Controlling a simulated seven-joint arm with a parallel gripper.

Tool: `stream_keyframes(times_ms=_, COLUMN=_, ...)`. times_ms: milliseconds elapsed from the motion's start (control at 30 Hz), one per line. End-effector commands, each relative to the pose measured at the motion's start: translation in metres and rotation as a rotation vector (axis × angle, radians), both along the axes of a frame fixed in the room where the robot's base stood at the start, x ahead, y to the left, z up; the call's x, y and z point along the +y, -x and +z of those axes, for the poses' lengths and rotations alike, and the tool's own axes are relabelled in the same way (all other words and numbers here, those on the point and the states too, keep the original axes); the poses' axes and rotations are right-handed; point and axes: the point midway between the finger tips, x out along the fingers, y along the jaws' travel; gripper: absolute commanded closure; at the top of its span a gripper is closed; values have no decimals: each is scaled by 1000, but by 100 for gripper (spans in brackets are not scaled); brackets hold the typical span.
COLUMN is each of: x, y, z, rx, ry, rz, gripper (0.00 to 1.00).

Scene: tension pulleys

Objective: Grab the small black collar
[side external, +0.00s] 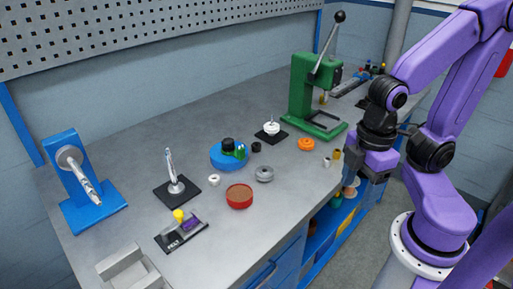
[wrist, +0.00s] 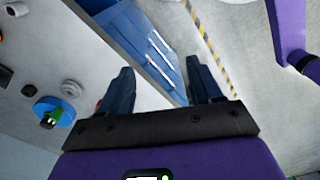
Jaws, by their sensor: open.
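The small black collar (side external: 256,147) stands on the grey bench, just right of the blue disc (side external: 228,156) and apart from it. A small ring-like part near the disc at the left of the wrist view may be the same collar, but I cannot tell for sure. My gripper (side external: 359,182) is at the bench's right front edge, well to the right of the collar. In the wrist view my gripper (wrist: 160,75) has its two dark fingers spread wide with nothing between them.
A grey pulley (side external: 264,174), a red-brown round part (side external: 239,197), a white collar (side external: 214,180) and an orange part (side external: 306,144) lie nearby. A white part stands on a black plate (side external: 271,136) behind the collar. A green press (side external: 310,95) stands at the back right.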

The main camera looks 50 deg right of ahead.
Motion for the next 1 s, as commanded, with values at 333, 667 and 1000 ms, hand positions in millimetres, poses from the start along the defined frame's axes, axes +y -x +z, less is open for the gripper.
stream_keyframes(times_ms=333, x=5, y=-11, z=3, rx=-8, ry=7, rz=19, gripper=35)
stream_keyframes(times_ms=667, x=34, y=-117, z=21, rx=-68, ry=102, rz=228, gripper=35)
stream_keyframes(times_ms=1000, x=27, y=-246, z=29, rx=-71, ry=252, rz=465, gripper=35)
